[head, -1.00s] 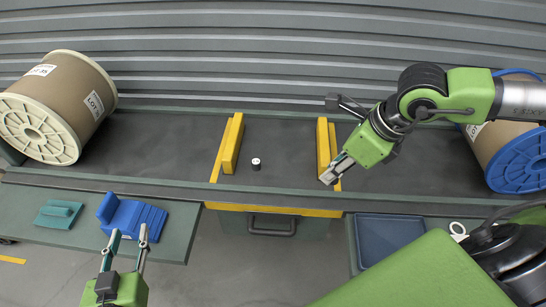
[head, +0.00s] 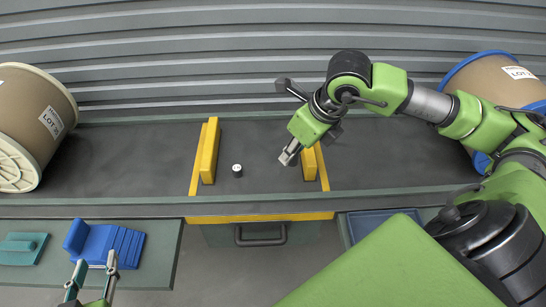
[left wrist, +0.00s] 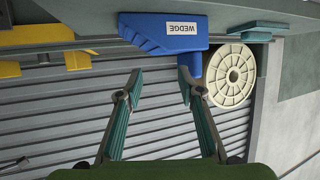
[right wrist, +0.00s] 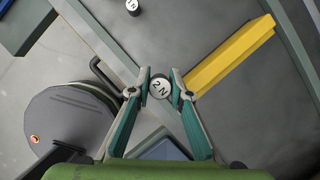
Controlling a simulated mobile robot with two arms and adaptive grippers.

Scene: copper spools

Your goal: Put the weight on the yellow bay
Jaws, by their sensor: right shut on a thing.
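My right gripper (head: 287,158) is shut on a small weight marked 2 N (right wrist: 160,88), seen between its fingertips in the right wrist view. It is just left of the right yellow rail (head: 315,163), over the bay. Another small dark weight with a white top (head: 237,170) stands on the dark bay floor between the yellow rails; it also shows in the right wrist view (right wrist: 132,6). The left yellow rail (head: 209,150) is clear of both weights. My left gripper (head: 91,268) is open and empty near the blue wedge (head: 102,245).
A cream-flanged spool (head: 35,125) lies at left, a blue-flanged one (head: 500,80) at right, partly behind my right arm. A teal block (head: 22,248) lies beside the wedge. A blue tray (head: 370,225) is partly hidden. Bay floor between the rails is mostly free.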

